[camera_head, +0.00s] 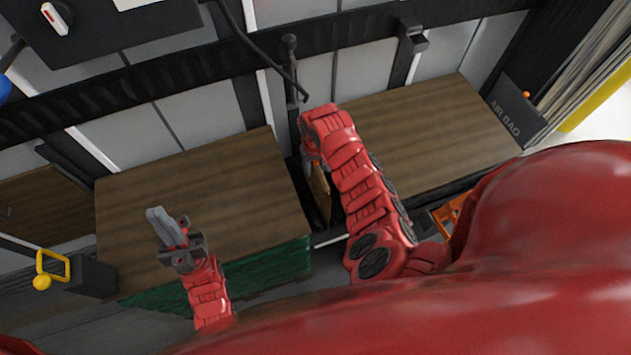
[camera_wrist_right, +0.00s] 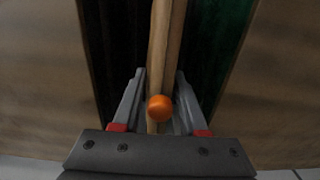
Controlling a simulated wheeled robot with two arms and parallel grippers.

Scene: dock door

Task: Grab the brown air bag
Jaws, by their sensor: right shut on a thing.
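The brown air bag (camera_wrist_right: 166,35) shows edge-on in the right wrist view as a thin upright tan strip, with an orange valve cap (camera_wrist_right: 160,108) at its near end. In the head view a bit of it (camera_head: 319,190) shows in the narrow gap between two wooden-topped loads. My right gripper (camera_wrist_right: 160,74) points into this gap, its fingers on either side of the bag and shut on it. In the head view this gripper is mostly hidden by its own arm. My left gripper (camera_head: 155,212) hangs empty above the left load; its finger gap is unclear.
The left load (camera_head: 230,185) has green sides; the right load (camera_head: 440,130) stands close beside it. A dark holder marked AIR BAG (camera_head: 515,112) is at the right. A black box with a yellow handle (camera_head: 92,275) is at the lower left. A dark strapped wall lies behind.

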